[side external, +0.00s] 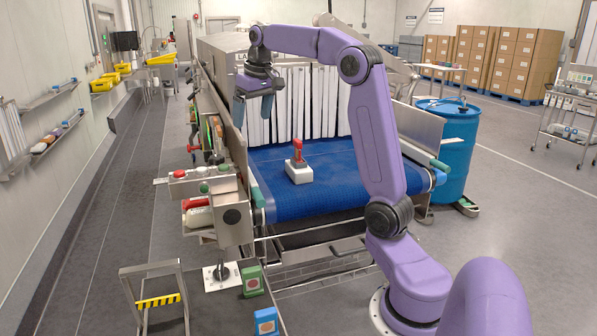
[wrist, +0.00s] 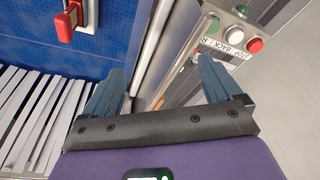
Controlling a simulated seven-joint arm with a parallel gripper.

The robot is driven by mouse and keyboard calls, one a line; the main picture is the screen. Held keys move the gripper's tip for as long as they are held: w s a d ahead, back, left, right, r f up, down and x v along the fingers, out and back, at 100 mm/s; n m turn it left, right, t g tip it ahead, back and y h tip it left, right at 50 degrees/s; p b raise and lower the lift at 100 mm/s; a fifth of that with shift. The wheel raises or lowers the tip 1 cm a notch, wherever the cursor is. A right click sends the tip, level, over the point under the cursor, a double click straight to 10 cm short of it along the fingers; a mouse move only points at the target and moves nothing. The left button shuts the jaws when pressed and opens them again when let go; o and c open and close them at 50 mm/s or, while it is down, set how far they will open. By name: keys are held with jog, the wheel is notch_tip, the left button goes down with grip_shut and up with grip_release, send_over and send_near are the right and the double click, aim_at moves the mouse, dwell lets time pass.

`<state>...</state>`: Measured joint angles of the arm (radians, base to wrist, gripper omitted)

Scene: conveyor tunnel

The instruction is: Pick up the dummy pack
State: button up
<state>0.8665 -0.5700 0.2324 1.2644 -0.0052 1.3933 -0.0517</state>
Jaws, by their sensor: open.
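The dummy pack (side external: 300,174) looks like a white block with a red upright handle. It stands on the blue conveyor belt (side external: 340,190), in front of the white strip curtain. In the wrist view the red handle of the pack (wrist: 67,24) shows at the top left, with part of the block cut off by the frame edge. My gripper (side external: 253,114) is open and empty, above and to the left of the pack, near the belt's left side. In the wrist view its blue fingers (wrist: 160,70) are spread over the metal side rail, apart from the pack.
The strip curtain (side external: 310,102) hangs at the tunnel mouth behind the pack. A metal side plate (side external: 420,128) borders the right. The belt around the pack is clear.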

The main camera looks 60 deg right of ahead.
aim_at(298, 139)
jog(key=s+d+f+m+g, duration=0.1)
jog(key=d+f+m, duration=0.1)
jog(key=d, duration=0.4)
jog(key=s+d+f+m, duration=0.1)
jog(key=d+f+m, duration=0.1)
jog(key=d+f, duration=0.3)
jog(key=d+f+m+g, duration=0.1)
jog(key=d+f+m, duration=0.1)
jog(key=d+f, duration=0.2)
jog(key=shift+s+d+f+g+y, duration=0.1)
jog(key=shift+s+d+g+y, duration=0.1)
jog(key=shift+d, duration=0.45)
jog(key=shift+s+d+f+g+y, duration=0.1)
jog(key=shift+s+d+y, duration=0.1)
jog(key=shift+d, duration=0.45)
jog(key=shift+f, duration=3.7)
jog(key=c, duration=1.4)
jog(key=shift+r, duration=0.55)
notch_tip(298, 139, up, 2)
jog(key=s+a+r, duration=0.1)
jog(key=r, duration=0.1)
jog(key=s+a+r, duration=0.2)
jog(key=r, duration=0.1)
jog(key=shift+s+r, duration=0.2)
jog(key=shift+r, duration=0.1)
jog(key=s+a+r, duration=0.4)
jog(key=s+a, duration=0.2)
jog(key=s, duration=0.1)
jog(key=shift+r, duration=0.2)
